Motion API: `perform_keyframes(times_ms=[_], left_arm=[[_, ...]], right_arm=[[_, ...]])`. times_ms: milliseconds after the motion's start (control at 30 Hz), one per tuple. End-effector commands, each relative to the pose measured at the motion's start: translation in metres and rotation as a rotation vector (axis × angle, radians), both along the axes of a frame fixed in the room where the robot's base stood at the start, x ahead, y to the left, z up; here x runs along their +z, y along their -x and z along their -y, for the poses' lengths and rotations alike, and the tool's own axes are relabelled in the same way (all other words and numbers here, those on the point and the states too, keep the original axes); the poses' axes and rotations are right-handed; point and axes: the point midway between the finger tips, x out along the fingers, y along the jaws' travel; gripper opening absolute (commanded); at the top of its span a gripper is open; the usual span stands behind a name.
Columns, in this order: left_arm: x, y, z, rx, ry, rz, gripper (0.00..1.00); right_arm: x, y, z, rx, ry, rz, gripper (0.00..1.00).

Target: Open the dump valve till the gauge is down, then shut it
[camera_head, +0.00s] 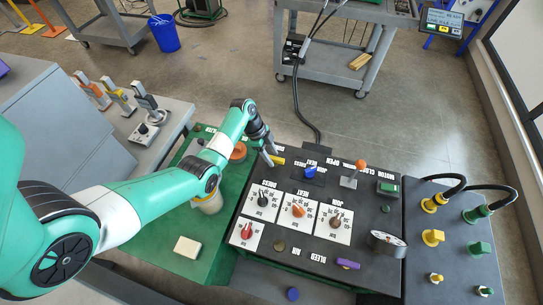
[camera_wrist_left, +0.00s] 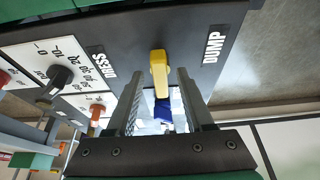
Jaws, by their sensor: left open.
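The dump valve's yellow lever (camera_head: 277,160) is at the far left corner of the black control panel. In the left wrist view the yellow lever (camera_wrist_left: 158,72) stands beside the DUMP label. My left gripper (camera_head: 269,151) is at this lever. In the wrist view its two fingers (camera_wrist_left: 160,80) are spread, one on each side of the lever, with gaps showing. The gauge (camera_head: 387,243) is a round dial at the panel's near right; its reading is too small to make out. My right gripper is not in view.
The panel also carries a blue lever (camera_head: 310,172), an orange-topped lever (camera_head: 360,165), several knobs on white dials and a purple bleed lever (camera_head: 347,264). Yellow and green fittings with cables (camera_head: 433,238) are to the right. A grey cart (camera_head: 335,65) stands behind.

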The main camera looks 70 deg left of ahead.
Motion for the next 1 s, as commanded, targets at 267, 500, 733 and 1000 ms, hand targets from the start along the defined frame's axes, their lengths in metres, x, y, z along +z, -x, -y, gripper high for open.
perform_keyframes(times_ms=[267,500,733,1000], left_arm=[[0.0006,0.0001,-0.0001,0.0,0.0,0.0,0.17],[0.0007,0.0001,-0.0001,0.0,0.0,0.0,0.0],[0.0008,0.0,-0.0002,-0.01,0.0,0.0,0.0],[0.0012,-0.001,-0.0011,-0.101,0.002,0.0,0.0]], right_arm=[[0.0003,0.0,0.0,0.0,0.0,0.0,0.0],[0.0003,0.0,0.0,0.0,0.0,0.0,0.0],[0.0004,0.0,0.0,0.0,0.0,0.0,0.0],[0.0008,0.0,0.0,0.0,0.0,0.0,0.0]])
